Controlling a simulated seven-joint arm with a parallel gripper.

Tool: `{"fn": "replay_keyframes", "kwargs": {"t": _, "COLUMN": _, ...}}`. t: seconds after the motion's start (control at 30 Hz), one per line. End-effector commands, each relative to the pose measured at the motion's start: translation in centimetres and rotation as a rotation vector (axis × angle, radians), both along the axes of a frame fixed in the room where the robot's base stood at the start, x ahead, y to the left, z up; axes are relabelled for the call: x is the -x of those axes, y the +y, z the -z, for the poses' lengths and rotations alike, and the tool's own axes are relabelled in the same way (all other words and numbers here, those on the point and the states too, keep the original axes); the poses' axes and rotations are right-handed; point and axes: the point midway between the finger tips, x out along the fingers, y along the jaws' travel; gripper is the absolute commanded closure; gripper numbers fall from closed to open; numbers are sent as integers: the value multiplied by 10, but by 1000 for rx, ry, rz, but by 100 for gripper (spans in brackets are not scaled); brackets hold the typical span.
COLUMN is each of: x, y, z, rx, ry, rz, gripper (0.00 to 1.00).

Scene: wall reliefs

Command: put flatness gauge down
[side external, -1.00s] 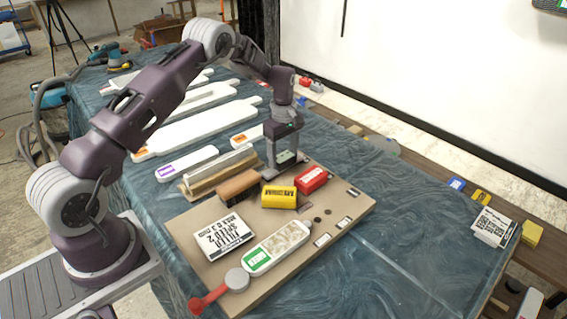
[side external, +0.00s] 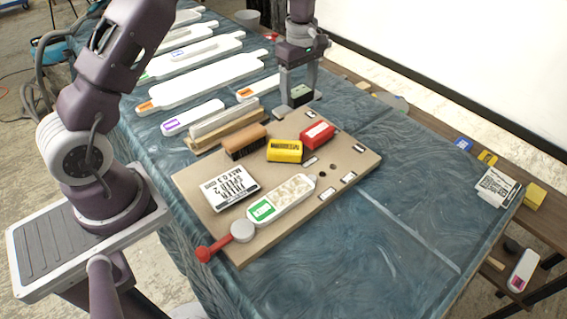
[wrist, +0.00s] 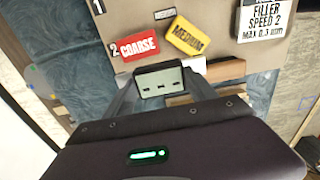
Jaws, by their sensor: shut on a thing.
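My gripper (side external: 299,88) points down behind the far edge of the board and is shut on the flatness gauge (side external: 301,96). The gauge is a small dark block with a pale green-grey face bearing dark marks. In the wrist view the gauge (wrist: 160,83) sits between my two fingers, near the red COARSE block (wrist: 140,46). In the side view it is low over the blue cloth (side external: 400,200), just beyond the red block. I cannot tell whether its underside touches the cloth.
The brown board (side external: 215,205) holds a yellow MEDIUM block (side external: 284,151), a brown brush-like block (side external: 245,141), a FILLER SPEED 2 card (side external: 230,187) and a white relief piece with a green label (side external: 285,200). Long white pieces (side external: 205,82) lie left.

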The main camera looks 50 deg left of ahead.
Motion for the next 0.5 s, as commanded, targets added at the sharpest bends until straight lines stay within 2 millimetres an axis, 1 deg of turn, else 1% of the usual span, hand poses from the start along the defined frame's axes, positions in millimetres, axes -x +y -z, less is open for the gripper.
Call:
{"fn": "replay_keyframes", "kwargs": {"t": 0.03, "x": 13, "y": -22, "z": -4, "rx": 0, "ry": 0, "rz": 7, "gripper": 82}}
{"fn": "replay_keyframes", "kwargs": {"t": 0.07, "x": 22, "y": -34, "z": -6, "rx": -1, "ry": 1, "rz": 6, "gripper": 82}}
{"fn": "replay_keyframes", "kwargs": {"t": 0.1, "x": 36, "y": -51, "z": -8, "rx": -2, "ry": -2, "rz": 6, "gripper": 82}}
{"fn": "replay_keyframes", "kwargs": {"t": 0.17, "x": 60, "y": -76, "z": -11, "rx": -1, "ry": -2, "rz": 7, "gripper": 82}}
{"fn": "replay_keyframes", "kwargs": {"t": 0.2, "x": 77, "y": -91, "z": -13, "rx": -1, "ry": -4, "rz": 6, "gripper": 82}}
{"fn": "replay_keyframes", "kwargs": {"t": 0.23, "x": 90, "y": -101, "z": -14, "rx": 0, "ry": -4, "rz": 6, "gripper": 82}}
{"fn": "replay_keyframes", "kwargs": {"t": 0.3, "x": 120, "y": -120, "z": -15, "rx": 1, "ry": -5, "rz": 5, "gripper": 82}}
{"fn": "replay_keyframes", "kwargs": {"t": 0.4, "x": 154, "y": -136, "z": -16, "rx": 4, "ry": -4, "rz": 4, "gripper": 82}}
{"fn": "replay_keyframes", "kwargs": {"t": 0.5, "x": 172, "y": -143, "z": -14, "rx": 5, "ry": -3, "rz": 2, "gripper": 82}}
